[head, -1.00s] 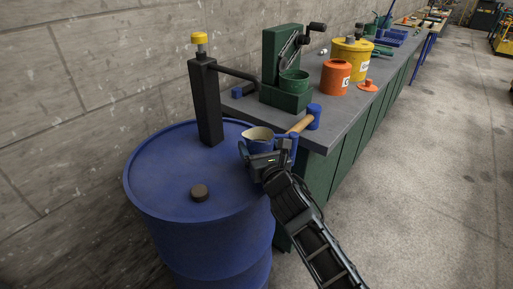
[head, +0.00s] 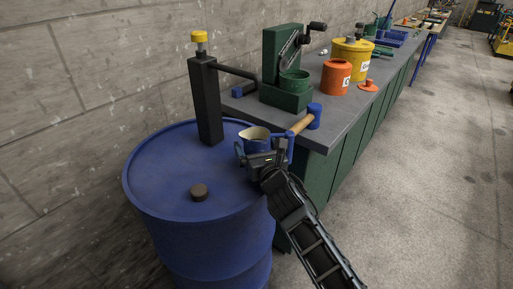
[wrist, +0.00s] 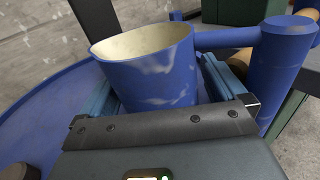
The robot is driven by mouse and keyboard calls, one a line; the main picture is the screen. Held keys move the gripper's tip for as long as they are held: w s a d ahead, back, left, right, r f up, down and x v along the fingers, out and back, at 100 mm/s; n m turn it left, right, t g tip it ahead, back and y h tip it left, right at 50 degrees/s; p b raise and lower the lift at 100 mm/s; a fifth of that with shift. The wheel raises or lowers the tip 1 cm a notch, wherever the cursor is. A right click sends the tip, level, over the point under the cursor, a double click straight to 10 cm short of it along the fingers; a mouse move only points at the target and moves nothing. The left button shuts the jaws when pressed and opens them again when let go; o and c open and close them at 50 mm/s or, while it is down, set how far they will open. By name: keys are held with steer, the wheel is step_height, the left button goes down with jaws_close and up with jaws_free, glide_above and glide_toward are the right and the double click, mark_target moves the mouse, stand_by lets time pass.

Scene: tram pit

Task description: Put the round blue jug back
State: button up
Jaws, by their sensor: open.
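The blue jug (head: 257,146) with a cream inside stands upright at the right edge of the blue drum's top (head: 165,165), near the bench corner. Its handle (head: 290,147) sticks out to the right. My gripper (head: 260,152) is open, with one finger on each side of the jug's body. In the wrist view the jug (wrist: 150,75) fills the space between the fingers (wrist: 155,95), its rim above them and its handle (wrist: 280,75) outside the right finger. Contact between fingers and jug cannot be told. The jug's base is mostly hidden by my gripper.
A black post with a yellow cap (head: 205,95) and a dark bung (head: 199,191) stand on the drum. A blue-headed mallet (head: 313,116) lies at the bench's near corner. Behind it are a green crank machine (head: 287,70), an orange can (head: 336,77) and a yellow can (head: 351,58).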

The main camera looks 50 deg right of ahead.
steer(key=v, duration=0.8)
steer(key=shift+d+f+b, duration=0.2)
steer(key=shift+f+b, duration=0.05)
steer(key=shift+b, duration=0.05)
steer(key=shift+s+a+f, duration=0.1)
steer(key=shift+s+a, duration=0.05)
steer(key=s+a+f+m+y, duration=0.2)
steer(key=s+a+m+y, duration=0.1)
steer(key=s+a+m, duration=0.5)
steer(key=s+a+f+m+y, duration=0.2)
steer(key=s+a+m+y, duration=0.1)
steer(key=s+a+m, duration=0.5)
steer(key=s+a+r+m+y, duration=0.1)
steer(key=s+a+r+m, duration=0.1)
steer(key=s+m, duration=0.4)
steer(key=s+a+r+m+y, duration=0.2)
steer(key=s+r+m, duration=0.3)
steer(key=s, duration=0.5)
steer(key=shift+m+g, duration=0.4)
steer(key=shift+m, duration=0.8)
steer(key=shift+s+a, duration=0.1)
